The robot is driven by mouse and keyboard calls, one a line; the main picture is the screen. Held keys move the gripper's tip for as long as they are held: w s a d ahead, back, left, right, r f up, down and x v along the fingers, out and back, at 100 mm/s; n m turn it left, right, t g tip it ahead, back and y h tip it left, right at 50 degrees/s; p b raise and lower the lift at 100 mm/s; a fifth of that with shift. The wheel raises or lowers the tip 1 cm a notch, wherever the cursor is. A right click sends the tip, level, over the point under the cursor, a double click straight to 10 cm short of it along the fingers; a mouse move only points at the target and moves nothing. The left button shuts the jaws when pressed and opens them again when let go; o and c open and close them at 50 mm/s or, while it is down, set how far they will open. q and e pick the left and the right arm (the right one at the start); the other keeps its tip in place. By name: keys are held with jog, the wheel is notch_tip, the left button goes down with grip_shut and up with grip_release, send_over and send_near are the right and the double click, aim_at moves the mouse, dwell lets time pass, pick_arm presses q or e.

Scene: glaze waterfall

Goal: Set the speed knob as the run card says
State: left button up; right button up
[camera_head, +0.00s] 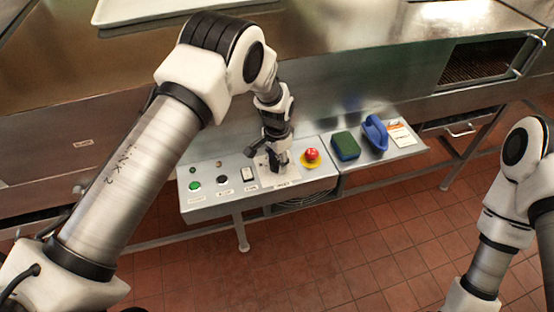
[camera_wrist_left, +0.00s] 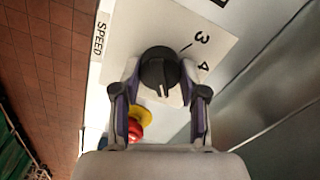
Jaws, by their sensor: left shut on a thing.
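The black speed knob (camera_wrist_left: 160,72) shows in the wrist view on a white dial plate (camera_wrist_left: 208,28) with the printed numbers 3 and 4 and the label SPEED. My left gripper (camera_wrist_left: 160,78) has a finger on each side of the knob and is shut on it. I cannot tell exactly which mark the knob points at. In the head view my left gripper (camera_head: 278,166) is down at the control panel (camera_head: 210,208) and hides the knob. A small printed card (camera_head: 400,136) lies on the right shelf; its text is too small to read. My right gripper is out of view.
A red emergency button (camera_head: 311,155) on a yellow base stands just right of my left gripper. A green button (camera_head: 194,186), a black button (camera_head: 222,180) and a white switch (camera_head: 247,174) are to its left. A green sponge (camera_head: 346,146) and a blue-handled tool (camera_head: 375,132) lie rightward.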

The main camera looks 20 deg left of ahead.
aim_at(277, 161)
pick_arm(q)
jog(key=shift+s+f+m, duration=0.2)
jog(key=shift+m, duration=0.2)
jog(key=o, duration=1.1)
jog(key=shift+w, duration=0.1)
jog(key=shift+o, duration=0.2)
jog(key=shift+r, duration=0.2)
jog(key=shift+w+r, duration=0.1)
jog(key=shift+r, duration=0.25)
notch_tip(277, 161, up, 11)
